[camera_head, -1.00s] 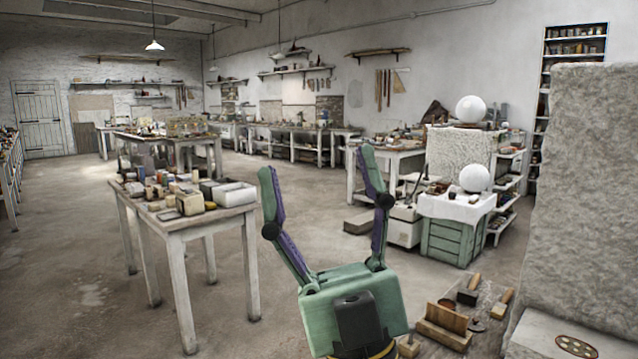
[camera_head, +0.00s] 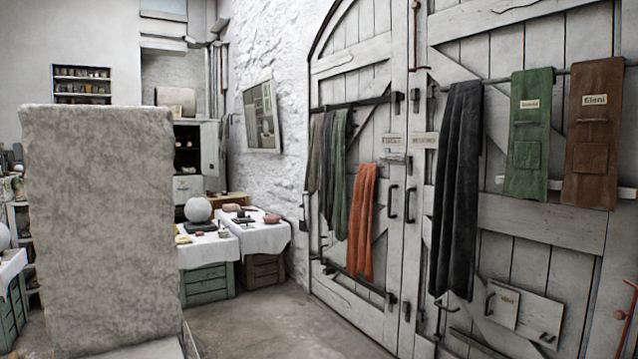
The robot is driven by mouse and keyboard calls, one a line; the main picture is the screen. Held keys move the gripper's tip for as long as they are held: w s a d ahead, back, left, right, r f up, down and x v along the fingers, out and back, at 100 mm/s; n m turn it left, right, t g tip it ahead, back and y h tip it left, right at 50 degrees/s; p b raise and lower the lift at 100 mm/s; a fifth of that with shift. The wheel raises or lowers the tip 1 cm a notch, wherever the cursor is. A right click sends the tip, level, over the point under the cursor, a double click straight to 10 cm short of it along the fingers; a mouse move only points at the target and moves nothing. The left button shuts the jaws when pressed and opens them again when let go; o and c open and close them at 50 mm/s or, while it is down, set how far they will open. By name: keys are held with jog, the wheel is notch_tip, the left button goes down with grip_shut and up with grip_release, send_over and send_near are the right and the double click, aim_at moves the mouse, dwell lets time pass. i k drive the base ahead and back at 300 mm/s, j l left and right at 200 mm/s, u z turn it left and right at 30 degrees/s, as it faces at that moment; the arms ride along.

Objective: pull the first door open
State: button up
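A large white plank double door stands on the right. Its left leaf (camera_head: 340,200) and right leaf (camera_head: 490,250) meet at a seam and look shut. Dark pull handles sit on either side of the seam, a left handle (camera_head: 392,202) and a right handle (camera_head: 410,205). A latch and small labels lie above them. Grey, green and orange cloths hang on the left leaf; a black cloth (camera_head: 457,190) and green and brown aprons hang on the right leaf. I cannot tell which door is the first. My gripper is out of view.
A tall rough stone block (camera_head: 103,220) stands close on the left. White-draped tables (camera_head: 262,235) with a plaster sphere (camera_head: 198,209) stand behind it. Bare floor (camera_head: 265,325) lies between block and doors. A grey cabinet (camera_head: 193,150) stands at the back.

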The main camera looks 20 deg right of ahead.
aim_at(358, 199)
jog(key=i+l+z, duration=0.3)
jog(key=i+l, duration=0.2)
jog(key=i+l+z, duration=0.65)
jog(key=i, duration=0.45)
jog(key=i+u, duration=0.25)
jog(key=i, duration=0.4)
jog(key=i+l+u, duration=0.15)
jog(key=i+u, duration=0.15)
jog(key=i, duration=0.35)
jog(key=i+j+u, duration=0.15)
jog(key=i, duration=0.5)
jog(key=i+j+u, duration=0.1)
jog(key=i, duration=0.6)
jog(key=i+j, duration=0.35)
jog(key=z, duration=0.05)
